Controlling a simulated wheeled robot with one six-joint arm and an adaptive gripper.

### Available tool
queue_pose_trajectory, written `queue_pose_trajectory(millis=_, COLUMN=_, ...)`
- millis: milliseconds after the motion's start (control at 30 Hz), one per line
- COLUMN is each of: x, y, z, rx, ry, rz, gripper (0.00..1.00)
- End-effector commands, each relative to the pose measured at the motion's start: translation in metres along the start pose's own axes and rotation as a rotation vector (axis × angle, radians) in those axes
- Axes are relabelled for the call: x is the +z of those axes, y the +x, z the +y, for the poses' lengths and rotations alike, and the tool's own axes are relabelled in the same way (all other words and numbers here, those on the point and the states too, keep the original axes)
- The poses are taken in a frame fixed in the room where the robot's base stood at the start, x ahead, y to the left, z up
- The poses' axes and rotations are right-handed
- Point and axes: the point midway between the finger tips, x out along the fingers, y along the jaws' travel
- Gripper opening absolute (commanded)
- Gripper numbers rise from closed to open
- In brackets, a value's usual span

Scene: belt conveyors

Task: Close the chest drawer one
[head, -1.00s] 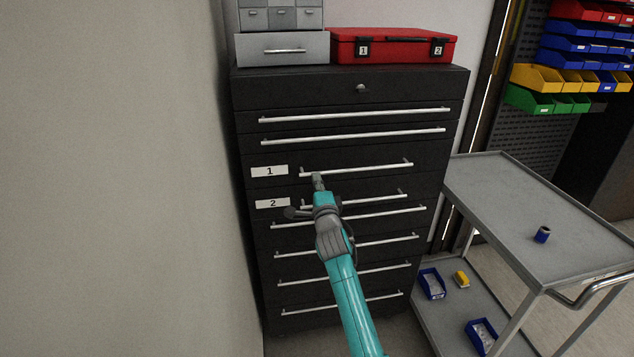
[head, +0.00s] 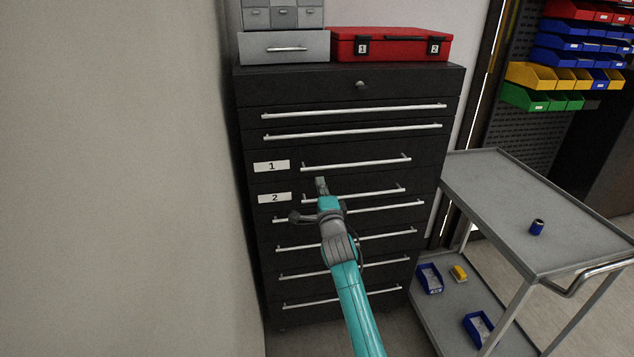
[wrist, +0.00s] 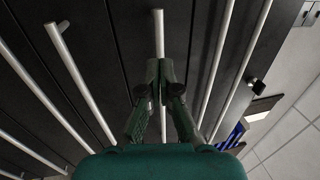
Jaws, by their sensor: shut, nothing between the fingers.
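The black chest of drawers (head: 254,99) stands in the middle of the head view. Drawer one, with the label "1" (head: 271,167) and a silver bar handle (head: 356,162), looks flush with the drawers around it. Drawer two, with the label "2" (head: 275,198), is just below and also looks flush. My gripper (head: 321,182) is shut and empty. It is in front of the chest, a little below handle one and near the left end of handle two. In the wrist view the shut fingertips (wrist: 160,64) overlap a bar handle (wrist: 159,30); I cannot tell whether they touch it.
A red case (head: 390,45) and a grey drawer unit (head: 283,48) stand on the chest. A plain wall (head: 110,180) is close on the left.

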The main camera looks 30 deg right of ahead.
Motion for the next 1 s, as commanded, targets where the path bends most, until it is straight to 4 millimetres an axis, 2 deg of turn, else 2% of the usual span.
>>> queue_pose_trajectory(millis=500, x=0.001, y=-0.079, z=0.001, rx=0.001, ry=-0.001, rz=-0.001, gripper=0.0)
queue_pose_trajectory(millis=700, x=0.001, y=-0.094, z=0.0, rx=0.0, ry=-0.001, rz=-0.001, gripper=0.0)
queue_pose_trajectory(millis=867, x=0.001, y=-0.097, z=0.0, rx=-0.001, ry=0.0, rz=-0.001, gripper=0.0)
queue_pose_trajectory(millis=1000, x=0.002, y=-0.105, z=0.006, rx=0.007, ry=-0.016, rz=-0.005, gripper=0.0)
